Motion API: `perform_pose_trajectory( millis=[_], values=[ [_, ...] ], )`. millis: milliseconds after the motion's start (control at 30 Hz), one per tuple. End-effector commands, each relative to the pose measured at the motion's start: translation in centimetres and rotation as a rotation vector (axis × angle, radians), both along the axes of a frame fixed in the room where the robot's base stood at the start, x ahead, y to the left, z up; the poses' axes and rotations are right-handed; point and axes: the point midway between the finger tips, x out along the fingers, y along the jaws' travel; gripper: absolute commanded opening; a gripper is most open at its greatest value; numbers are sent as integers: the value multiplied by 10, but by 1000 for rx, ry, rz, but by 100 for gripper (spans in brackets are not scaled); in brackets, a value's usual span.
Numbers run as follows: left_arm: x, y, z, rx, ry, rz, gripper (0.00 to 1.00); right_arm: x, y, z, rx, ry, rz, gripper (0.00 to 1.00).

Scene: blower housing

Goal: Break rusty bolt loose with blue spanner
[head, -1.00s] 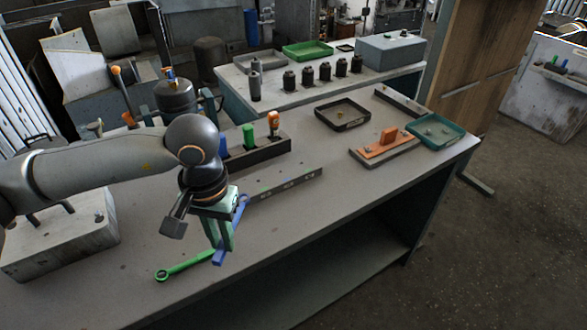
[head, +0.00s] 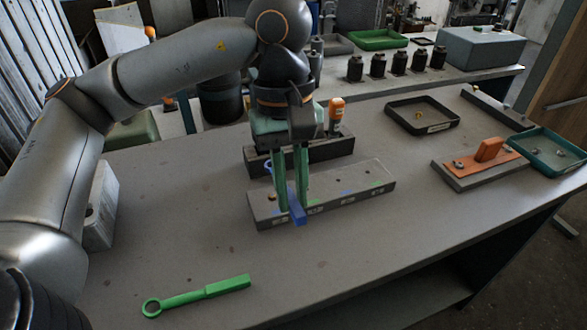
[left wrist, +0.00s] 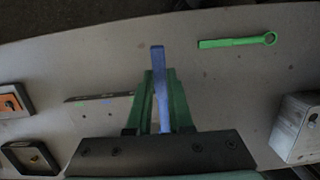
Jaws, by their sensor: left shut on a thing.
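My left gripper (head: 298,205) is shut on the blue spanner (head: 298,213), with its green fingers on either side of the handle. The spanner is above the grey strip with coloured marks (head: 365,182); a small blue ring shows left of the fingers, and the rest is hidden behind them. The left wrist view shows the blue spanner (left wrist: 159,75) pointing up from between the fingers (left wrist: 160,105). A small brownish stud (head: 272,197) sits at the strip's left end; I cannot tell whether it is the rusty bolt. My right gripper is not in view.
A green spanner (head: 200,294) lies on the bare front bench top. A pale block (head: 101,215) is partly hidden by my left arm. A dark holder (head: 330,150) with an orange-handled tool (head: 336,112) stands behind the strip. Trays and an orange fixture (head: 488,150) are to the right.

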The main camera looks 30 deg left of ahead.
Motion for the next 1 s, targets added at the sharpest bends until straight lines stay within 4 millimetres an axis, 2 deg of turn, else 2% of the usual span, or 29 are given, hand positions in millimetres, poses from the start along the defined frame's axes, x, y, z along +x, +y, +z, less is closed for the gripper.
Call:
perform_pose_trajectory(
  millis=[267,800,1000],
  values=[
    [-2,-1,-1,-1,9,31,0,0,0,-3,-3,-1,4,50],
    [-2,-1,-49,-3,7,31,0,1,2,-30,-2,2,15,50],
    [-2,-1,-54,-2,7,30,0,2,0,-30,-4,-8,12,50]
  ],
)
